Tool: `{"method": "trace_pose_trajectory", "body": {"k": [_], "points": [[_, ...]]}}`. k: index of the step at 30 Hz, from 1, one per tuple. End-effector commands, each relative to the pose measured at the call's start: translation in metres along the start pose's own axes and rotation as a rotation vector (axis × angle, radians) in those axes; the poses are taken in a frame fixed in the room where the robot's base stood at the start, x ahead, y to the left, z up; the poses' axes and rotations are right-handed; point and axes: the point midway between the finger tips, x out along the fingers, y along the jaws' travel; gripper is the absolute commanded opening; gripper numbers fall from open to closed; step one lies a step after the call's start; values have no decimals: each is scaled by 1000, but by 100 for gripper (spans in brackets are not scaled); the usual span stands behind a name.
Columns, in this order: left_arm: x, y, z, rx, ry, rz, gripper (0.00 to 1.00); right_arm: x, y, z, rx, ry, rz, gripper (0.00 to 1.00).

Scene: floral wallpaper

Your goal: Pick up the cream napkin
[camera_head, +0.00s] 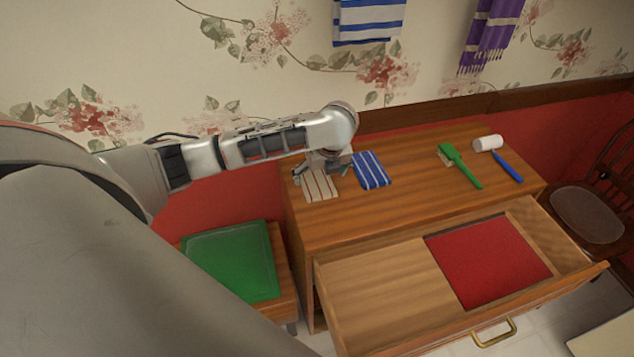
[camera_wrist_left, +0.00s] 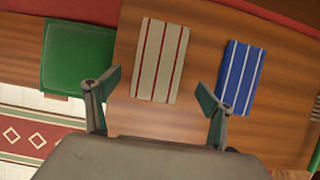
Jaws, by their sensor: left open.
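The cream napkin (camera_head: 320,187) with red stripes lies flat at the left end of the wooden cabinet top. In the left wrist view the napkin (camera_wrist_left: 159,62) lies ahead of the fingers, toward the middle. A blue napkin (camera_head: 371,170) with white stripes lies just right of it; it also shows in the left wrist view (camera_wrist_left: 241,76). My left gripper (camera_head: 322,168) is over the far part of the cream napkin and hides some of it in the head view. In the wrist view its fingers (camera_wrist_left: 154,98) are wide apart with nothing between them. My right gripper is out of view.
The drawer below is open, with a red mat (camera_head: 488,262) inside. A green-cushioned stool (camera_head: 231,262) stands left.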

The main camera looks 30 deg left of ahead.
Motion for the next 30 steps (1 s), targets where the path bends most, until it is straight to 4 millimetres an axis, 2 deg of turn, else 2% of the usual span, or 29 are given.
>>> {"method": "trace_pose_trajectory", "body": {"k": [3, 7, 17, 22, 30], "points": [[19, 6, 1, -2, 2, 4, 82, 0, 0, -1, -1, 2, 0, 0], [34, 5, 2, -1, 1, 2, 82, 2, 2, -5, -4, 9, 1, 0], [40, 4, 2, 0, 1, 0, 82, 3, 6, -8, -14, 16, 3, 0], [40, 5, 2, 0, 1, 1, 38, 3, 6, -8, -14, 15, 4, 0], [40, 5, 2, -1, 0, 1, 38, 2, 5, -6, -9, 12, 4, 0]]}}
